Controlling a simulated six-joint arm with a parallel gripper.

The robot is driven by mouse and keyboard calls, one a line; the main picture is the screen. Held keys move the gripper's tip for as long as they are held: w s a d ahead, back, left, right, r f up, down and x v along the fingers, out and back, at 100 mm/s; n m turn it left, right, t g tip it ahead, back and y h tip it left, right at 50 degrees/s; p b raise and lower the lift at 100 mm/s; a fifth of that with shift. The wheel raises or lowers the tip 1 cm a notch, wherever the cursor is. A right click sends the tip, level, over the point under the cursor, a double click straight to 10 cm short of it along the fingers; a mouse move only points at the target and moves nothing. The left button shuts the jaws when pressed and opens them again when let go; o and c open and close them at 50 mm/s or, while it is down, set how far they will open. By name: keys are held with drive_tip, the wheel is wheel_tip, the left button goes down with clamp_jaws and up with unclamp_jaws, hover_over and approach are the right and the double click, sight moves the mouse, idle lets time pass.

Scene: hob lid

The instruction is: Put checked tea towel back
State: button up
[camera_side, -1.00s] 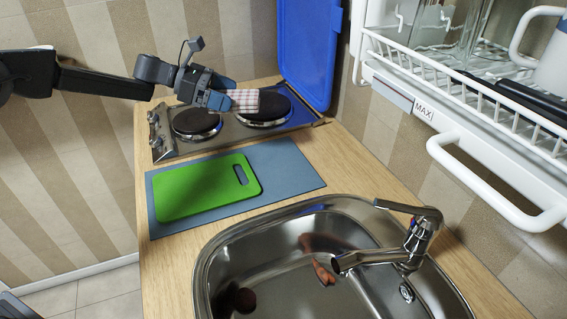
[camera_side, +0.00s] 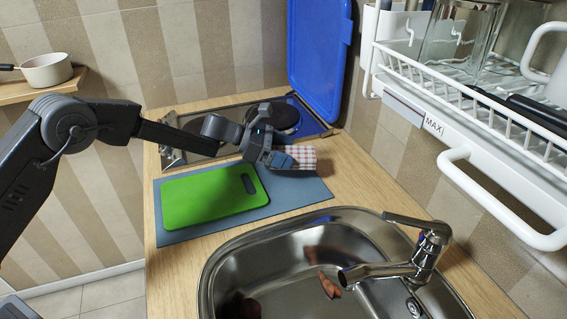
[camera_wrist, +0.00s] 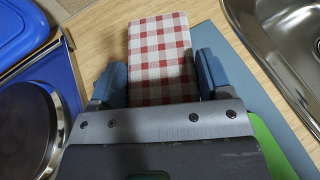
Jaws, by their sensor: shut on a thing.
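The checked tea towel (camera_side: 301,156), folded and red and white, is held in my gripper (camera_side: 284,158) above the right back part of the grey-blue mat. In the wrist view the towel (camera_wrist: 160,58) lies between the two blue fingers of my gripper (camera_wrist: 158,82), which are shut on it, and it sticks out past their tips. Wood worktop shows beyond the towel there. I cannot tell whether the towel touches the mat or counter.
The hob (camera_side: 187,134) with dark plates is behind the mat, its blue lid (camera_side: 319,60) raised. A green board (camera_side: 212,196) lies on the mat (camera_side: 296,196). The sink (camera_side: 215,262) is in front. A white dish rack (camera_side: 470,105) hangs at right. Worktop (camera_side: 352,172) right of the mat is clear.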

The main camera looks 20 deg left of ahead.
drive_tip(key=shift+f, duration=1.9)
drive_tip(key=shift+f, duration=0.15)
drive_tip(key=o, duration=0.9)
drive_tip(key=shift+s+a+r, duration=0.1)
drive_tip(key=shift+a+r, duration=0.15)
drive_tip(key=shift+a, duration=0.05)
drive_tip(key=v, duration=1.1)
drive_tip(key=shift+s+a, duration=0.1)
drive_tip(key=shift+a, duration=0.05)
drive_tip(key=shift+r, duration=0.1)
